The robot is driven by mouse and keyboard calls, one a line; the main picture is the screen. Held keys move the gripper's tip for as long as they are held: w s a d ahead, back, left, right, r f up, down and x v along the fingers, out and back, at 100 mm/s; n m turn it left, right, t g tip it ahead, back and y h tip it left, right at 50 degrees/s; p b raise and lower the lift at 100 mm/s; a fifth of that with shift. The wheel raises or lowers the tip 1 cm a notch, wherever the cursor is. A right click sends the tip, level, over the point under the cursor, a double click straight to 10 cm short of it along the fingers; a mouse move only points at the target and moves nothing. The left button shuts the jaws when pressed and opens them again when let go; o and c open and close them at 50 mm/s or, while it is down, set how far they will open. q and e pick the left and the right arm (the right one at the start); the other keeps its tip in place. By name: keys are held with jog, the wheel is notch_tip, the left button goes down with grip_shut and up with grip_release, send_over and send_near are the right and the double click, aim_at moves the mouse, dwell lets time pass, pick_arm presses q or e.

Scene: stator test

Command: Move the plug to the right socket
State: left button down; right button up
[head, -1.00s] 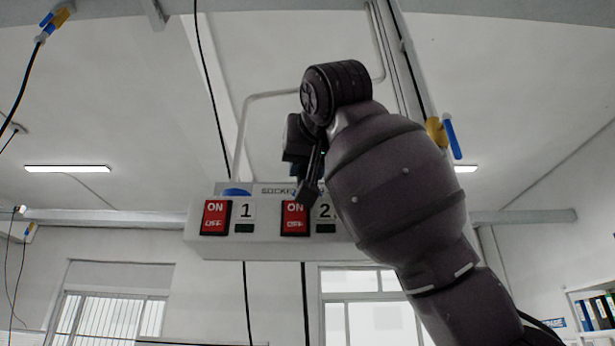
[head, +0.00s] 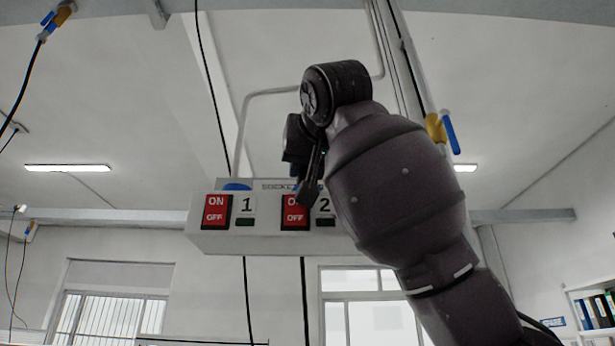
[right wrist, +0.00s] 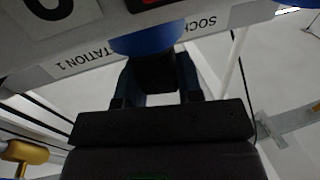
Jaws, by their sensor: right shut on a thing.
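The grey socket box (head: 270,241) hangs in the middle of the head view, with switches numbered 1 and 2. The left blue socket (head: 237,187) is clear on its upper edge. My right gripper (head: 309,190) is at the box above switch 2, over the right socket. In the right wrist view my right gripper (right wrist: 157,75) is shut on the dark plug (right wrist: 156,77). The plug's front meets the blue right socket (right wrist: 147,38); how deep it sits is hidden. My left gripper is not in view.
Red switches (head: 216,211) are on the box front. A black cable (head: 304,285) hangs below the box. A yellow and blue valve (head: 440,131) is on a pipe at the right. Free air lies left of the box.

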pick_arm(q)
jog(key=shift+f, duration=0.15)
pick_arm(e)
jog(key=shift+f, duration=0.1)
jog(key=o, duration=1)
pick_arm(q)
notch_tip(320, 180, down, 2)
jog(key=b, duration=0.3)
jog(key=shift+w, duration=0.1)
pick_arm(e)
jog(key=v, duration=1)
jog(key=shift+s, duration=0.35)
jog(key=shift+d, duration=0.1)
